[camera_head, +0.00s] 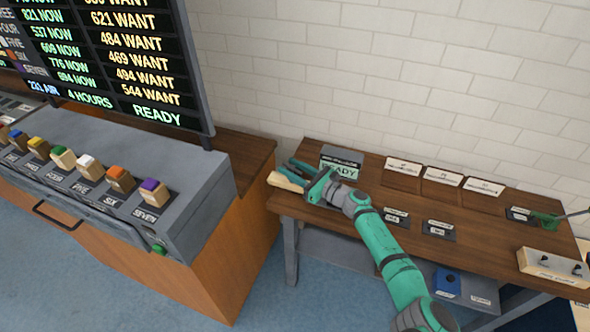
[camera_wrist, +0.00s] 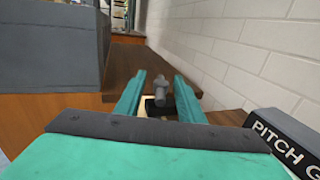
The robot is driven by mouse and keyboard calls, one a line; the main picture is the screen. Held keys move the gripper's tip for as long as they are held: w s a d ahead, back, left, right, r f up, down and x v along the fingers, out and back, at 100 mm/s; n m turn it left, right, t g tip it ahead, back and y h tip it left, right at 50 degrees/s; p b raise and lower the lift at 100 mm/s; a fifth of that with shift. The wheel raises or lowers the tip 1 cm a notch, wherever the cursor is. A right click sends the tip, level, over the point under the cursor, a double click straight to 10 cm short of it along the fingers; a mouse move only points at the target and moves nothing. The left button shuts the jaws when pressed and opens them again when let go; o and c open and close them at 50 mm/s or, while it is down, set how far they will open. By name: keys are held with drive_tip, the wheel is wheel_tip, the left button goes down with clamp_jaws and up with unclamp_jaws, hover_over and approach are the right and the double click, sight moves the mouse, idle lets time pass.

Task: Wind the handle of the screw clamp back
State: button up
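My gripper (camera_head: 291,171) reaches over the left end of the wooden bench in the head view. In the wrist view its two teal fingers (camera_wrist: 160,78) are spread apart. A grey, knobbed metal piece (camera_wrist: 159,93) on a dark base stands between them, with visible gaps to both fingers. It looks like part of the screw clamp, but I cannot tell which part is the handle. A pale wooden piece (camera_head: 284,182) shows beside the fingers at the bench's left edge. My gripper and arm hide much of this spot in the head view.
A dark box reading READY (camera_head: 341,161) stands close to my gripper, on the right in the wrist view (camera_wrist: 282,140). A grey console (camera_head: 110,170) with coloured knobs is at left, across a gap. Label cards (camera_head: 443,177) line the bench back; a brick wall (camera_head: 400,80) rises behind.

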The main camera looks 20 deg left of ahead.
drive_tip(key=shift+d, duration=0.1)
drive_tip(key=v, duration=1)
drive_tip(key=shift+s+d, duration=0.1)
drive_tip(key=shift+d, duration=0.2)
drive_tip(key=shift+s+a+r, duration=0.1)
drive_tip(key=shift+a, duration=0.05)
